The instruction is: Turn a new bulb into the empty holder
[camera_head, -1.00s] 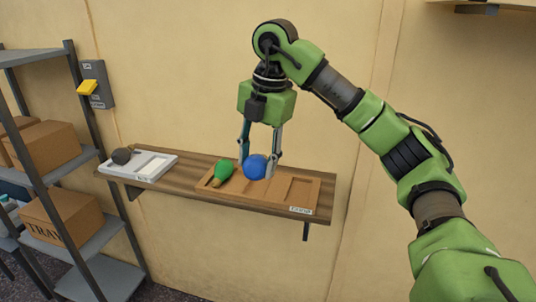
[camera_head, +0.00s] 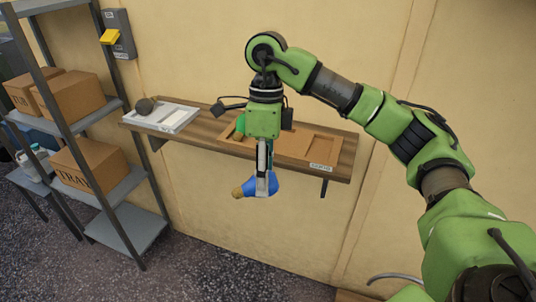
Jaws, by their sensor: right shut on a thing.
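My right gripper (camera_head: 262,185) is shut on a blue bulb (camera_head: 268,186) and holds it in the air in front of the wall shelf. The bulb lies sideways in the jaws, its brass-coloured base (camera_head: 238,192) pointing left. A green bulb (camera_head: 240,124) lies in the wooden tray (camera_head: 325,145) on the shelf, mostly hidden behind my right gripper. A dark grey bulb (camera_head: 145,106) lies in the white tray (camera_head: 178,116) at the shelf's left end. The empty holder is not in view. My left gripper is not in view.
The wall shelf (camera_head: 204,133) is just behind the held bulb. A grey rack (camera_head: 125,187) with cardboard boxes (camera_head: 90,166) stands at the left. A grey switch box with a yellow lever (camera_head: 110,36) is on the wall. The floor below is clear.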

